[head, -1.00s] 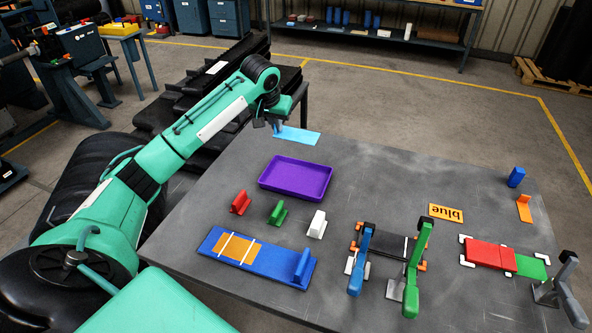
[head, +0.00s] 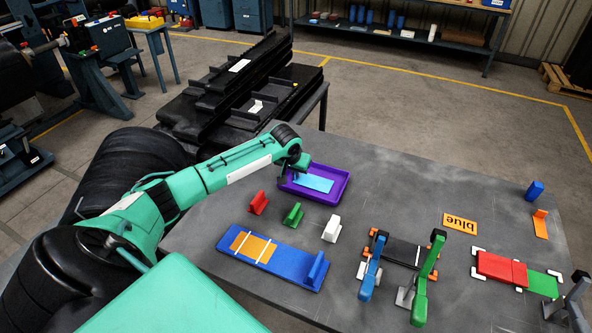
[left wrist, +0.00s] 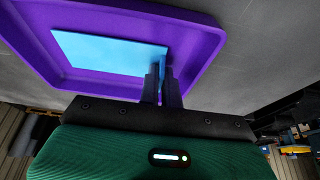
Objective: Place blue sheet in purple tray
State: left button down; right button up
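The light blue sheet (head: 314,183) is over the floor of the purple tray (head: 324,199), within its rim. I cannot tell whether it rests on the floor or hangs just above it. My left gripper (head: 283,181) is at the tray's left end. In the left wrist view, its fingers (left wrist: 161,82) are close together with a thin blue piece between them, at one edge of the sheet (left wrist: 105,52). The tray (left wrist: 207,45) surrounds the sheet there. My right gripper is not in view.
Red (head: 258,203), green (head: 293,214) and white (head: 331,229) blocks stand in front of the tray. A blue board (head: 292,263) lies nearer.

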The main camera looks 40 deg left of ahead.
pick_arm(q)
jog(key=shift+f, duration=0.1)
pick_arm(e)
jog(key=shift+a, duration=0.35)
pick_arm(q)
jog(key=c, duration=1.6)
grip_release()
jog(key=shift+r, duration=0.25)
jog(key=b+v, duration=0.2)
jog(key=v, duration=0.9)
jog(key=shift+s+d+r, duration=0.1)
jog(key=shift+s+r, duration=0.2)
jog(key=shift+r, duration=0.05)
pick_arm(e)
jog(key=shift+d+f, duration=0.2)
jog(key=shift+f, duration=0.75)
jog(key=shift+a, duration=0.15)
